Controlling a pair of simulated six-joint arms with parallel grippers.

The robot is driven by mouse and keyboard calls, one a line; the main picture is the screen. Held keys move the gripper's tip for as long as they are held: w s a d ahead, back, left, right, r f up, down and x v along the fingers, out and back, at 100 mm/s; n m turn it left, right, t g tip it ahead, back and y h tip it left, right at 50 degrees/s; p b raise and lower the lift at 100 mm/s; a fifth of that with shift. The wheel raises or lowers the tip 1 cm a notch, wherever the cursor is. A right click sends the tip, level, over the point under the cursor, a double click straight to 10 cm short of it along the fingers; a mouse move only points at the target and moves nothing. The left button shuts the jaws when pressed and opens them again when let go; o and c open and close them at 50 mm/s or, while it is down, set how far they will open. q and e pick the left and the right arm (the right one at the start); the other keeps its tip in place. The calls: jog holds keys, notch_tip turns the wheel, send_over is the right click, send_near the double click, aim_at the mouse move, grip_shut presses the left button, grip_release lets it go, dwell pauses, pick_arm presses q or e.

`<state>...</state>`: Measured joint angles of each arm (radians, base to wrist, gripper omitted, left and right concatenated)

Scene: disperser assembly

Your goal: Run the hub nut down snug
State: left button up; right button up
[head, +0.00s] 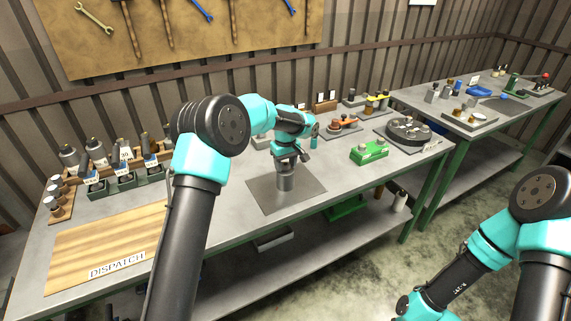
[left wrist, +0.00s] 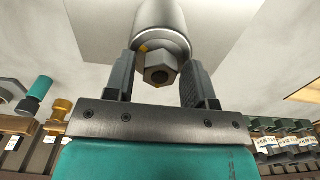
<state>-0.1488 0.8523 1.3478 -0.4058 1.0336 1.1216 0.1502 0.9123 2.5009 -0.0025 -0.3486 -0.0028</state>
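A grey metal cylinder, the hub (head: 285,182), stands on a square grey plate (head: 262,199) on the bench. In the left wrist view the silver hub (left wrist: 160,18) has a hex nut (left wrist: 160,68) with a dark central hole at its near end. A bit of brass colour shows beside the nut. My left gripper (head: 288,158) is right over the hub. In the left wrist view its two fingers (left wrist: 160,76) stand on either side of the nut, with gaps visible between fingers and nut. My right arm is at the lower right; its gripper is out of view.
A wooden dispatch board (head: 105,245) lies at the front left, with racks of bottles (head: 122,178) behind it. A green block (head: 369,152) and a round dark fixture (head: 408,131) stand to the right. A second bench (head: 450,115) is further right.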

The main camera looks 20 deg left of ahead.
pick_arm(q)
jog(key=c, duration=0.7)
jog(key=shift+c, duration=0.2)
jog(key=shift+m, duration=0.5)
jog(key=m, duration=0.4)
jog(key=shift+m, duration=0.3)
jog(key=m, duration=0.5)
jog(key=o, duration=0.9)
jog(key=shift+r, duration=0.1)
